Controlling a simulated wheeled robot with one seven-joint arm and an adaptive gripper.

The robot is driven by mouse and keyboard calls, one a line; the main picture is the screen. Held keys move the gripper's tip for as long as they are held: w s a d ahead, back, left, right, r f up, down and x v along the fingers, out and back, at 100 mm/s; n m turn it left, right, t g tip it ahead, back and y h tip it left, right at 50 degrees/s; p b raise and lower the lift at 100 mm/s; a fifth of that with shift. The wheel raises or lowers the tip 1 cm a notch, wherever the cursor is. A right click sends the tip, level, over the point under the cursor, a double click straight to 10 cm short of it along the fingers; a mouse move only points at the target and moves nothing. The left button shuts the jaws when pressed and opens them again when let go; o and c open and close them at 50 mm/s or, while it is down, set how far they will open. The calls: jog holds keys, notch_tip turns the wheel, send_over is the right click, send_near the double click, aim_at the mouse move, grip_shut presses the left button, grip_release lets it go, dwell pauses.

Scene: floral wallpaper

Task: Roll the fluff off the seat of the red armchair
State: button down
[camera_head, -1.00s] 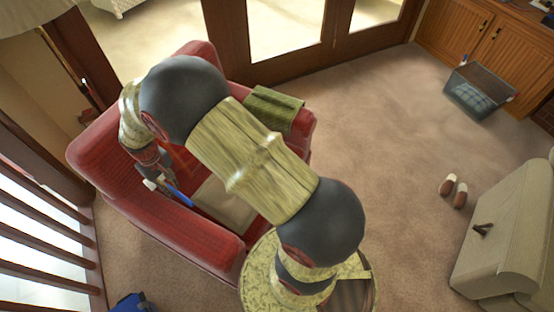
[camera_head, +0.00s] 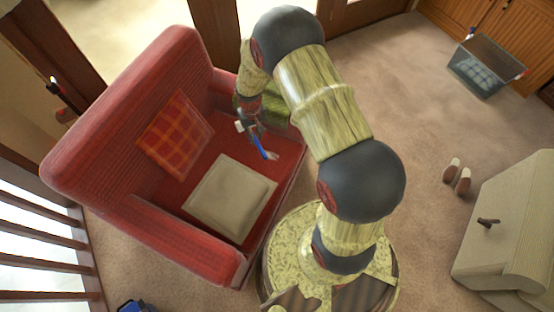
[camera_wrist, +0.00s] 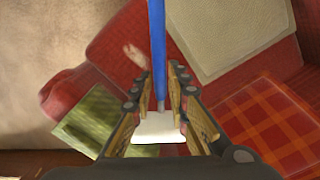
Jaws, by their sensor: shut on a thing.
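The red armchair (camera_head: 115,125) stands at the left in the head view. A small pale patch of fluff (camera_wrist: 134,54) shows on its red seat in the wrist view; in the head view it shows (camera_head: 272,155) beside the blue tool end. My gripper (camera_head: 254,130) is over the seat near the far armrest. It is shut on a lint roller with a blue shaft (camera_wrist: 158,50) and a white end (camera_wrist: 158,128). I cannot tell whether the roller touches the seat.
A beige cushion (camera_head: 230,198) covers the front middle of the seat. A plaid cushion (camera_head: 175,135) leans on the backrest. A green cloth (camera_wrist: 92,119) lies over the far armrest. Slippers (camera_head: 457,175) and a bin (camera_head: 485,75) are on the floor at right.

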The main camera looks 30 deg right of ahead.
jog(key=m, duration=0.1)
send_near(276, 172)
jog(key=shift+f+b, duration=2.15)
jog(key=shift+b, duration=0.15)
jog(key=shift+f+b, duration=0.75)
jog(key=shift+f, duration=0.25)
